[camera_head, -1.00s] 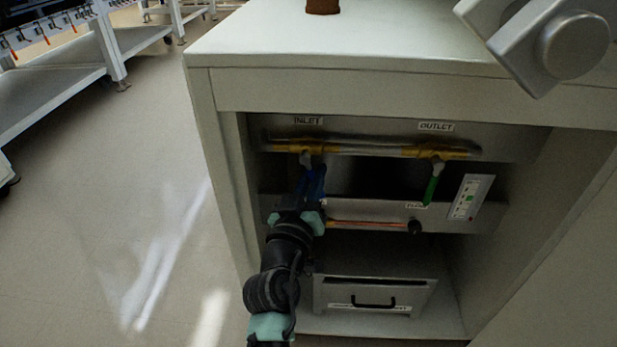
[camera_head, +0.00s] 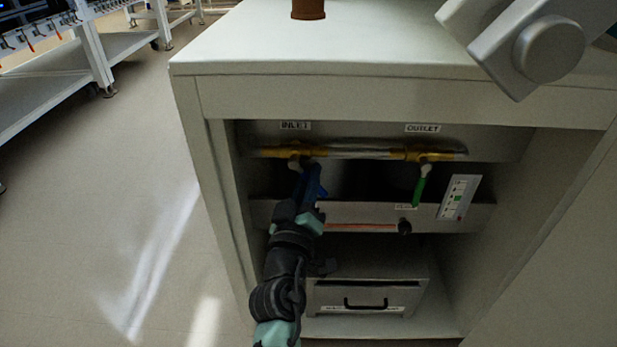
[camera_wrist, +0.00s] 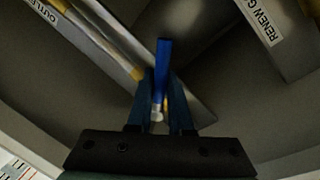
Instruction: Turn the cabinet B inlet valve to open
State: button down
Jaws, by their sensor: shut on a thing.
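The inlet valve (camera_head: 296,161) sits on the yellow and silver pipe under the INLET label (camera_head: 296,125), at the upper left of the cabinet's open bay. My gripper (camera_head: 310,182) is just below it, shut on the valve's blue handle. In the wrist view the blue handle (camera_wrist: 162,62) stands between the two fingers of my gripper (camera_wrist: 162,92), its upper end past the fingertips. In the head view my fingers largely hide the handle, so its exact angle is hard to tell.
The outlet valve with its green handle (camera_head: 420,186) hangs to the right, under the OUTLET label (camera_head: 423,128). Below are a black knob (camera_head: 404,227), a small panel (camera_head: 459,197) and a drawer (camera_head: 366,296). The cabinet's left side wall (camera_head: 218,200) is close to my arm.

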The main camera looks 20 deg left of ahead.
jog(key=c, duration=0.8)
grip_release()
jog(key=shift+c, duration=0.2)
jog(key=shift+s, duration=0.15)
jog(key=s+d+f, duration=0.1)
jog(key=s, duration=1.1)
jog(key=shift+s+d+f, duration=0.25)
jog(key=shift+d, duration=0.05)
